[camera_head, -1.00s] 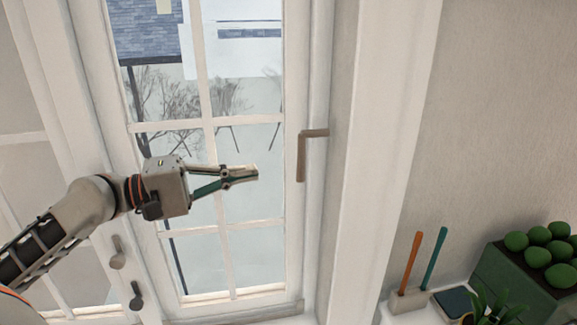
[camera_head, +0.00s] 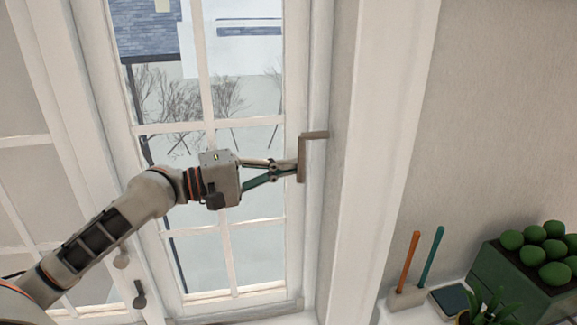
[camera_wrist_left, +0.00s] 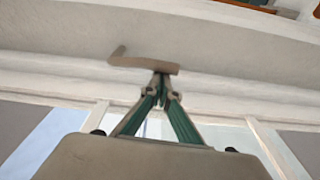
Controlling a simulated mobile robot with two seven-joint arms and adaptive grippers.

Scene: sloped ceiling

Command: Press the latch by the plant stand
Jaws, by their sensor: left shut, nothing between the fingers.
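The latch (camera_head: 302,160) is a beige-brown L-shaped handle on the right frame of the glazed window. Its long part hangs down and its short part points right. My left gripper (camera_head: 295,168) is shut and empty, with its fingertips at the long part of the latch. In the left wrist view the latch (camera_wrist_left: 140,63) lies just beyond the fingertips (camera_wrist_left: 160,78). They look very close to it or touching; I cannot tell which. My right gripper is not in view.
A green planter (camera_head: 510,279) with round green plants stands at the lower right. Nearby are a holder (camera_head: 408,298) with an orange and a teal handle, a dark flat box (camera_head: 452,299) and a leafy plant (camera_head: 486,309).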

